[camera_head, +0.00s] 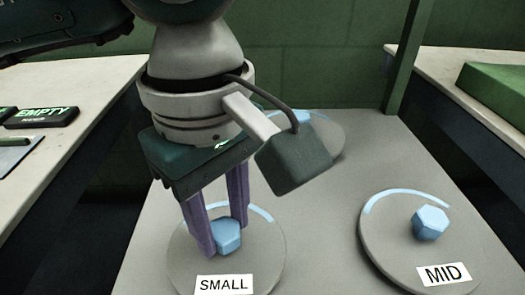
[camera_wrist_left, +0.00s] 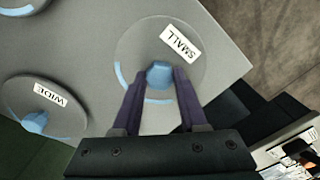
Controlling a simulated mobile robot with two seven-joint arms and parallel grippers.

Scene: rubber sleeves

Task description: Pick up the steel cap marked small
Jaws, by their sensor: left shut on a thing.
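The steel cap marked small (camera_head: 260,262) is a grey disc with a blue faceted knob (camera_head: 227,236), a light blue arc and a white "SMALL" label, lying on the grey table top. My left gripper (camera_head: 226,242) points down over it, with its purple fingers shut on the blue knob. In the left wrist view the small cap (camera_wrist_left: 190,75) shows with its knob (camera_wrist_left: 159,74) between the fingertips of the left gripper (camera_wrist_left: 159,78). The disc looks flat at table level; I cannot tell whether it is lifted. My right gripper is not in view.
The cap marked mid (camera_head: 385,240) lies to the right. Another cap, partly hidden behind my arm (camera_head: 330,135), lies farther back; the left wrist view shows a cap marked wide (camera_wrist_left: 70,110). A black "EMPTY" sign (camera_head: 43,117) sits on the left table. A green post (camera_head: 406,50) stands behind.

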